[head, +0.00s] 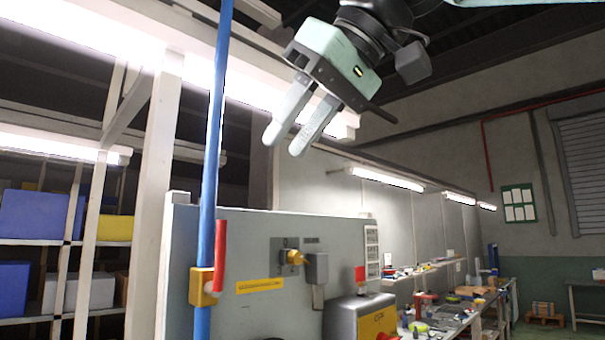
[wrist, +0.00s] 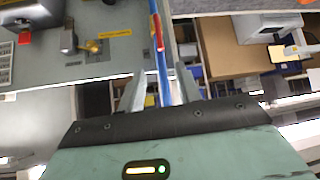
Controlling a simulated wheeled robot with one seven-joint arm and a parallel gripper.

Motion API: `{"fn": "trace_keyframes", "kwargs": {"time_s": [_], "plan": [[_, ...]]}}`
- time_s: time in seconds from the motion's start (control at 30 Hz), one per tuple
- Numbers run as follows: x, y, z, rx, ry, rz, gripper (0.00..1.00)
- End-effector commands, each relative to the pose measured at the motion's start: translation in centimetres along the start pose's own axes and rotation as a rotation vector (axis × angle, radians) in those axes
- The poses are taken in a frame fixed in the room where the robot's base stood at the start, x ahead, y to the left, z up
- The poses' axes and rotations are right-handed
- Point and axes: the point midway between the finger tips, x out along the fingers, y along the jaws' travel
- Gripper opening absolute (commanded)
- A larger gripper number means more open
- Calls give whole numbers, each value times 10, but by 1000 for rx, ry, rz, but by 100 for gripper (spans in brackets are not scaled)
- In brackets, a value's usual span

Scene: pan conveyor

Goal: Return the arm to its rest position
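My gripper (head: 288,127) is raised high in the head view, tilted with its two pale fingers pointing down and left. The fingers are a little apart, with nothing visible between them. In the wrist view the gripper (wrist: 160,88) also shows two separated fingers. The blue pole there appears between them but stands in the background. No held object shows. Part of my arm is cut off by the top edge of the head view.
A blue vertical pole (head: 212,150) with a red handle (head: 219,255) stands left of my gripper. A grey panel (head: 262,240) is below it. Shelves with bins (head: 35,213) stand at left. A cluttered workbench (head: 450,318) runs along the right. Open air surrounds the gripper.

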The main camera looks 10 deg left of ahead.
Motion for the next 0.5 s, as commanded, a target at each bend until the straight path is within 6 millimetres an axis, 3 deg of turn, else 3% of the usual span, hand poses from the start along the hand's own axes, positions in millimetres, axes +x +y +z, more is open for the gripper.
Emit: {"fn": "trace_keyframes", "kwargs": {"time_s": [0.27, 0.37, 0.5], "plan": [[7, 0, 5, 4, -10, -1, 34], [36, 1, 27, 26, -56, -1, 34], [100, 3, 88, 79, -163, 3, 34]]}}
